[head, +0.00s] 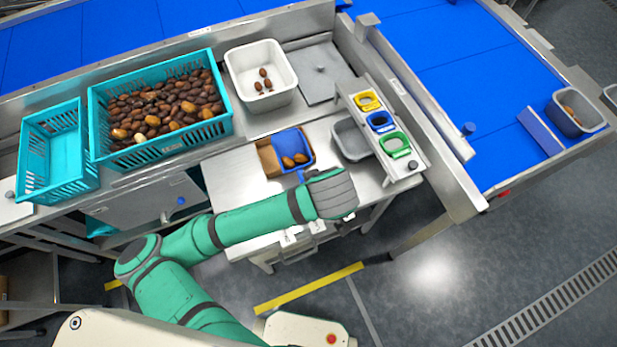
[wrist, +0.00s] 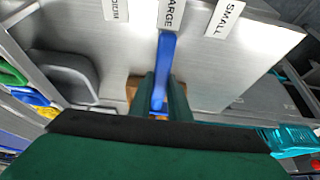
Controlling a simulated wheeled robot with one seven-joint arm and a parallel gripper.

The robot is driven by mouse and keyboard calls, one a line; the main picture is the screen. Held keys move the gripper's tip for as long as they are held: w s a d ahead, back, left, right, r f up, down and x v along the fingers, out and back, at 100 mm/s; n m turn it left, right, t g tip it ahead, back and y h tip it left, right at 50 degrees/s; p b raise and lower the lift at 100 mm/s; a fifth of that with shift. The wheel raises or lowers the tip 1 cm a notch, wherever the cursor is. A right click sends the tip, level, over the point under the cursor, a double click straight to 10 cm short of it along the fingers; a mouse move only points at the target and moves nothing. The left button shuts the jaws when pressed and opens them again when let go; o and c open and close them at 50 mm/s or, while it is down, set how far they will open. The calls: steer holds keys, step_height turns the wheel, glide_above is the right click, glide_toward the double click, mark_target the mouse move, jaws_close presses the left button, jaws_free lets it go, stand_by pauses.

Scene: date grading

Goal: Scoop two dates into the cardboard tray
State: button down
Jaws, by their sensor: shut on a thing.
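My gripper (wrist: 163,98) is shut on the blue handle of a scoop (wrist: 167,55). In the head view the blue scoop (head: 291,138) lies over the right part of the brown cardboard tray (head: 264,150), with two brown dates (head: 294,160) in its bowl. I cannot tell whether the scoop touches the tray or hangs just above it. My wrist hides most of my fingers in the head view. In the wrist view, only a bit of the cardboard shows behind my fingers, and no dates are visible.
A white bin (head: 235,68) holds a few dates. A teal crate (head: 226,122) is full of dates; another teal crate (head: 83,183) looks empty. Right of the tray are a grey tub (head: 347,146) and a rack with yellow, blue and green items (head: 398,144). Bare steel table surrounds the tray.

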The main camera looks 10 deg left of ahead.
steer(key=shift+s+f+g+h, duration=0.3)
steer(key=shift+f+g+h, duration=0.25)
steer(key=shift+g, duration=0.35)
steer(key=shift+h, duration=0.25)
steer(key=r+g+h, duration=0.1)
steer(key=w+r+g, duration=0.1)
steer(key=g, duration=0.1)
steer(key=r+g+h, duration=0.1)
steer(key=shift+w+a+r+h, duration=0.25)
steer(key=shift+a+r+h, duration=0.05)
steer(key=shift+a+r, duration=0.1)
steer(key=shift+w+a+r+g+h, duration=0.6)
steer(key=shift+w+r+g, duration=0.25)
steer(key=shift+g, duration=0.15)
steer(key=shift+w+a+r+g+h, duration=0.55)
steer(key=shift+w+r+g, duration=0.2)
steer(key=shift+g, duration=0.25)
steer(key=shift+w+a+r+g+h, duration=0.5)
steer(key=shift+w+r+g+h, duration=0.1)
steer(key=shift+w+r+g, duration=0.2)
steer(key=shift+w+a+r+g+h, duration=0.55)
steer(key=shift+w+r+g, duration=0.15)
steer(key=shift+w+g, duration=0.15)
steer(key=shift+a+r, duration=0.2)
steer(key=shift+a, duration=0.1)
steer(key=shift+w+d+g, duration=0.15)
steer(key=shift+d+g, duration=0.1)
steer(key=shift+d, duration=0.1)
steer(key=shift+a, duration=0.2)
